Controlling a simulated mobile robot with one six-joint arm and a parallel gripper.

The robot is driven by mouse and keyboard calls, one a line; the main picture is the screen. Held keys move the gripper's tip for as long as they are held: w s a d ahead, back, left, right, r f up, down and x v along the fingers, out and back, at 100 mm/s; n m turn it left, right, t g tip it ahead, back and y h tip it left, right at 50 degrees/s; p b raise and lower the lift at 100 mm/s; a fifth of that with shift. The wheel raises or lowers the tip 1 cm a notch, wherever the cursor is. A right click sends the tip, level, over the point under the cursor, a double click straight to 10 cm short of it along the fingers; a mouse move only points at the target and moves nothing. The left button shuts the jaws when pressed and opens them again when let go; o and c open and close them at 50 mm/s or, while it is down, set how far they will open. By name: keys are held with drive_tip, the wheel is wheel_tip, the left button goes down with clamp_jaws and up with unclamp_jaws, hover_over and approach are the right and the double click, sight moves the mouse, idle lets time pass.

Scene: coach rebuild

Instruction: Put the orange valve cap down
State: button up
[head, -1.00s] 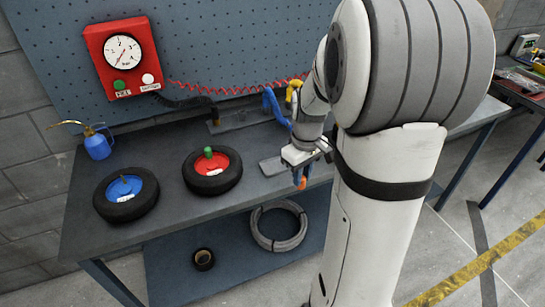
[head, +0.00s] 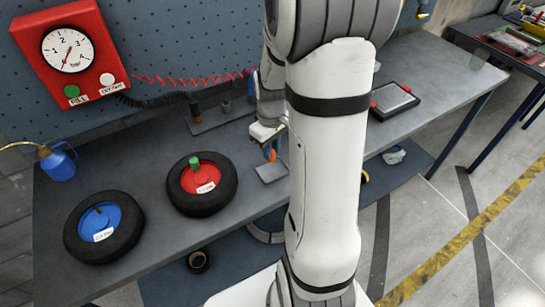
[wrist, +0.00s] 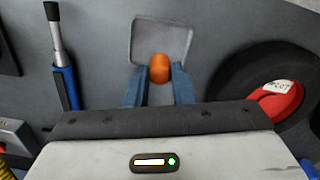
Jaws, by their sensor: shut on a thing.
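The orange valve cap (wrist: 160,68) is held between the blue fingertips of my gripper (wrist: 160,88) in the wrist view. My gripper is shut on it. Beyond the cap, a light grey square pad (wrist: 161,32) lies on the bench. In the head view my gripper (head: 270,152) hangs over the bench near the same grey pad (head: 271,173), with the cap (head: 272,155) showing as a small orange spot. Part of the pad is hidden behind my arm. I cannot tell the exact gap between cap and pad.
A blue oil can (head: 58,165) is at far left. A black-and-blue tool (wrist: 64,75) is left of my gripper in the wrist view.

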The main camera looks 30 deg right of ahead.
sight(272, 153)
drive_tip(key=shift+d+f, duration=0.1)
drive_tip(key=shift+f, duration=2.3)
drive_tip(key=shift+s, duration=0.1)
drive_tip(key=shift+f, duration=0.15)
drive_tip(key=o, duration=0.7)
drive_tip(key=shift+o, duration=0.2)
